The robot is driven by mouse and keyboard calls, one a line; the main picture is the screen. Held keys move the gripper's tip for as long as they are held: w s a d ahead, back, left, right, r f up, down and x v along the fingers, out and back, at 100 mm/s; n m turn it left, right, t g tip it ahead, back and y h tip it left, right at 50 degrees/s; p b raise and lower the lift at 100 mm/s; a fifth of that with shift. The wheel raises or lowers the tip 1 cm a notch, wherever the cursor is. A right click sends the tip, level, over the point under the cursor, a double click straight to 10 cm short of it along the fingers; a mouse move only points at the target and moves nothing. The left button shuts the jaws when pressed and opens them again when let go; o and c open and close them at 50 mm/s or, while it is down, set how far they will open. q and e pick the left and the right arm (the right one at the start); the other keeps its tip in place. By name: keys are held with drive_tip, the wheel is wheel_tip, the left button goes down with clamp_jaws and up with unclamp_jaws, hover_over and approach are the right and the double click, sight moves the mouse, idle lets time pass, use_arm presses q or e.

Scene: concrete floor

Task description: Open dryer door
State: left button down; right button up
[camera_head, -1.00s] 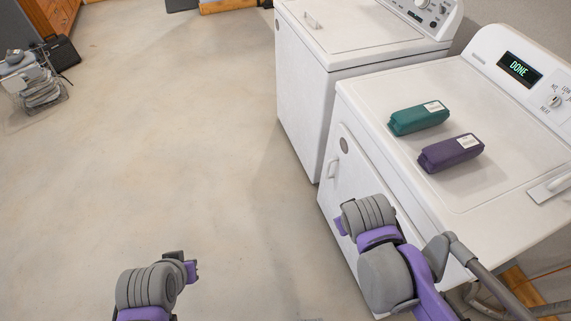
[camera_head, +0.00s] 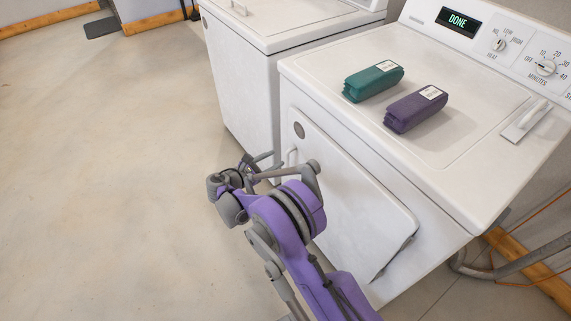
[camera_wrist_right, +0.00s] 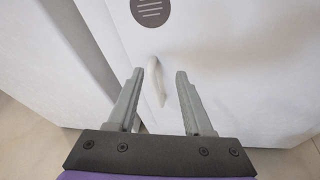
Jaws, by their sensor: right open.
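The white dryer (camera_head: 430,95) stands at the right with its display reading DONE. Its front door (camera_head: 355,195) looks shut; it has a small white handle (camera_head: 291,157) near its upper left edge. My right gripper (camera_head: 262,167) is in front of the door beside the handle. In the right wrist view my right gripper (camera_wrist_right: 167,75) is open, and the handle (camera_wrist_right: 158,82) shows between the fingers, closer to the left one. I cannot tell whether it touches. A round grey badge (camera_wrist_right: 150,11) is above the handle. My left gripper is out of view.
A teal pack (camera_head: 373,81) and a purple pack (camera_head: 415,109) lie on the dryer top. A white washer (camera_head: 290,30) stands to the left of the dryer. A hose (camera_head: 500,268) runs at the lower right.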

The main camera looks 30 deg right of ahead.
sight(287, 158)
wheel_tip(287, 158, down, 9)
drive_tip(key=w+a+n+h+b, duration=0.2)
drive_tip(key=n+h, duration=0.1)
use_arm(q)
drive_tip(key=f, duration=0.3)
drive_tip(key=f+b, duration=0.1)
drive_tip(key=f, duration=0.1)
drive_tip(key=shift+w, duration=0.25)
use_arm(e)
drive_tip(key=shift+t, duration=0.4)
drive_tip(key=x, duration=1.1)
drive_tip(key=shift+f, duration=0.15)
clamp_jaws()
